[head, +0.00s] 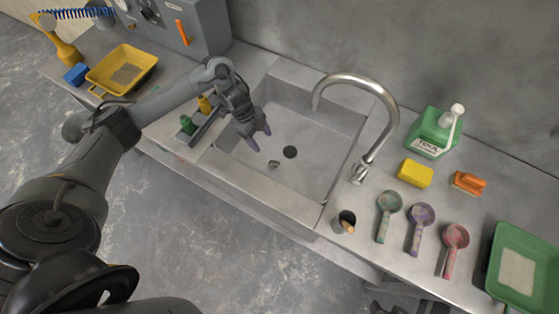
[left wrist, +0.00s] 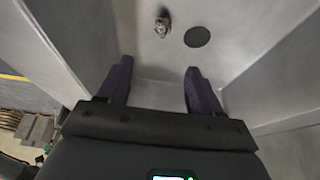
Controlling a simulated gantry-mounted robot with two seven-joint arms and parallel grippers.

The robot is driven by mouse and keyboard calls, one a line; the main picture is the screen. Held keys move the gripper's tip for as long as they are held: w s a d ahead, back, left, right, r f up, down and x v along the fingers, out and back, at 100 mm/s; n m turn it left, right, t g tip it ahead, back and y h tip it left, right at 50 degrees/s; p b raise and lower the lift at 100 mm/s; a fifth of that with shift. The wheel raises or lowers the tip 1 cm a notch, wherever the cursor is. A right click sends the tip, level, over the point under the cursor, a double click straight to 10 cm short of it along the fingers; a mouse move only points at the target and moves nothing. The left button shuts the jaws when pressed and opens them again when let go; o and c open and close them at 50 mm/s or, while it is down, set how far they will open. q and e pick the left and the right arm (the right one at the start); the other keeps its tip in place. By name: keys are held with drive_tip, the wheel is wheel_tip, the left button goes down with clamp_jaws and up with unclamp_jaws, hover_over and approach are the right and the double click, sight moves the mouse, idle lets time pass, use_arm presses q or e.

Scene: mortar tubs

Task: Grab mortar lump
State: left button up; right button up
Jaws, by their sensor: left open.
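The mortar lump (head: 273,164) is a small grey-brown piece on the floor of the sink basin, just left of the dark round drain (head: 290,152). In the left wrist view the mortar lump (left wrist: 163,24) lies near the top, beside the drain (left wrist: 197,37). My left gripper (head: 260,139) is over the basin, up and to the left of the lump in the head view. Its two purple fingers (left wrist: 155,85) are apart with nothing between them. The lump is beyond the fingertips, not touched. My right gripper cannot be made out.
The metal sink (head: 325,165) has raised walls around the basin. A curved faucet (head: 385,100) stands at its right. Green and yellow bottles (head: 187,124) stand in a caddy on the left. Scoops (head: 421,215), a yellow sponge (head: 415,173) and a green tray (head: 490,270) are at right.

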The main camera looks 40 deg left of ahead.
use_arm(q)
wheel_tip(320, 180, down, 3)
drive_tip(key=b, duration=0.4)
hover_over(274, 162)
drive_tip(key=a, duration=0.2)
drive_tip(key=shift+s+a+f, duration=0.1)
drive_tip(key=shift+s+f, duration=0.1)
drive_tip(key=shift+f, duration=1.35)
drive_tip(key=shift+s+a+f, duration=0.1)
drive_tip(key=shift+s+f, duration=0.05)
drive_tip(key=shift+f, duration=1.4)
drive_tip(key=b+x, duration=0.1)
drive_tip(key=x, duration=0.4)
drive_tip(key=shift+w+r, duration=0.1)
drive_tip(key=shift+w, duration=0.1)
drive_tip(key=c, duration=1.2)
use_arm(e)
wheel_tip(274, 162, down, 6)
drive_tip(key=shift+s+a+f, duration=0.15)
drive_tip(key=shift+s, duration=0.05)
